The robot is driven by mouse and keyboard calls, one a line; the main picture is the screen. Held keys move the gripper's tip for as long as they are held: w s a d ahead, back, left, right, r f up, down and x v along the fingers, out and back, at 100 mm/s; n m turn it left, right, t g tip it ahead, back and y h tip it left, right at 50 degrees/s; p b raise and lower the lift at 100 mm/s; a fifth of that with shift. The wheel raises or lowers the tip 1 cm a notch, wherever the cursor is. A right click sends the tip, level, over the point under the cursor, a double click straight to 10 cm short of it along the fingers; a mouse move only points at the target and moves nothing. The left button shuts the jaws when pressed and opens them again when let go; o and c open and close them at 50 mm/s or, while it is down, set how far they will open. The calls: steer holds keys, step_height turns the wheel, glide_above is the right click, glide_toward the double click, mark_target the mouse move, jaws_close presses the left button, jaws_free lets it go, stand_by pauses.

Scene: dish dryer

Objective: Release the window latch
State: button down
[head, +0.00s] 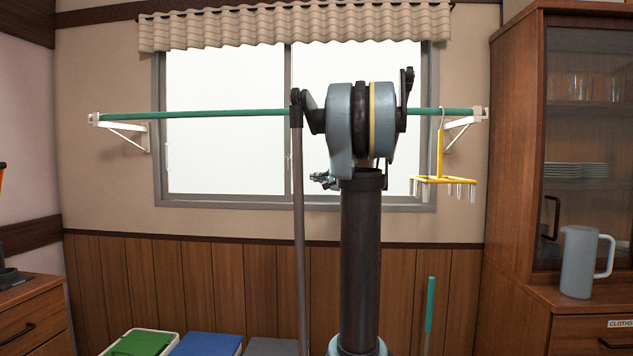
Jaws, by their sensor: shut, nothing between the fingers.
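The window (228,130) is a sliding one in a grey frame on the back wall, with its two panes meeting near the middle. My arm stands in front of that middle part and covers much of the right pane. I cannot make out the latch; the area around the meeting frames is partly hidden by my arm. My gripper (319,179) shows small and dark just left of my arm's column, in front of the lower window. Its fingers look closed and hold nothing. I cannot tell how far it is from the window.
A green pole (220,114) on white brackets crosses the window. A yellow clip hanger (440,180) hangs at its right end. A wooden cabinet (515,150) with a grey jug (580,262) stands right. Lidded bins (208,345) stand below left.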

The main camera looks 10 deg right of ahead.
steer(key=shift+r, duration=0.15)
steer(key=r, duration=0.1)
steer(key=d+r, duration=0.1)
steer(key=r, duration=0.1)
steer(key=shift+s+d, duration=0.2)
steer(key=shift+s, duration=0.05)
glide_toward(291, 167)
steer(key=w, duration=0.1)
steer(key=w+d, duration=0.1)
steer(key=w, duration=0.2)
steer(key=shift+d, duration=0.3)
steer(key=shift+w+a, duration=0.25)
steer(key=shift+a, duration=0.25)
steer(key=shift+w+a, duration=0.2)
steer(key=shift+a, duration=0.35)
steer(key=shift+w+a, duration=0.2)
steer(key=shift+a, duration=0.25)
steer(key=shift+w+a, duration=0.15)
steer(key=shift+a, duration=0.35)
steer(key=shift+a+f, duration=0.1)
